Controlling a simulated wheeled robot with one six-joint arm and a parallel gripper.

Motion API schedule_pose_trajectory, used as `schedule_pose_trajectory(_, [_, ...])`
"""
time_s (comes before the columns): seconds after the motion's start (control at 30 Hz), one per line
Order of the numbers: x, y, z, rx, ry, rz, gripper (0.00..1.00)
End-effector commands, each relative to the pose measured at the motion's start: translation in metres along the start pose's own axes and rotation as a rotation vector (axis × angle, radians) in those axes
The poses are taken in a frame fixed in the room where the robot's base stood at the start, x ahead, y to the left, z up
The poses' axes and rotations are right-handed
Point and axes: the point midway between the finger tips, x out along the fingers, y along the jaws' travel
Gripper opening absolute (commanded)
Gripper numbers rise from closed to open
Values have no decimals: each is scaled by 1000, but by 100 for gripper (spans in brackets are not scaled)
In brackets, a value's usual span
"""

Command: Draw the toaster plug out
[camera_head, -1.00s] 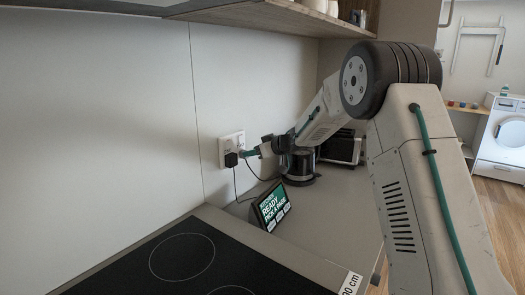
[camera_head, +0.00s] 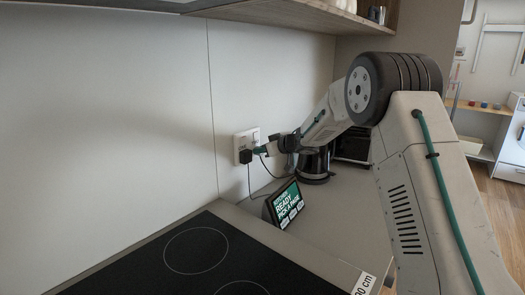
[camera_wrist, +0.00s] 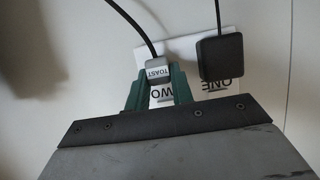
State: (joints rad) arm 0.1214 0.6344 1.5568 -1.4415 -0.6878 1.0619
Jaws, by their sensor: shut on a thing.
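The toaster plug (camera_wrist: 158,68) is a small grey block marked TOAST, with a black cord running up from it in the wrist view. My gripper (camera_wrist: 158,88) has its green fingers on both sides of the plug and is shut on it. The plug is in front of the white socket plate (camera_wrist: 184,50), at the place marked TWO. I cannot tell how deep it sits. In the head view my gripper (camera_head: 261,150) is at the right side of the wall socket plate (camera_head: 240,143), and the fingers hide the plug there.
A black plug (camera_wrist: 220,57) sits beside it at the place marked ONE. A tilted display (camera_head: 284,204) stands on the counter below, with a dark coffee maker (camera_head: 314,165) behind it. A black hob (camera_head: 200,262) is in front. A shelf (camera_head: 285,12) hangs above.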

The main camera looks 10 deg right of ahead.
Motion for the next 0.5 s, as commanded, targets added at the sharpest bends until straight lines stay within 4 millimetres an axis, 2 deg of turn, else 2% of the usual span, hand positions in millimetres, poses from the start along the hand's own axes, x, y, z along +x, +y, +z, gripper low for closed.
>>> schedule_pose_trajectory(0.5, [-7, 0, 2, 0, 0, 0, 0])
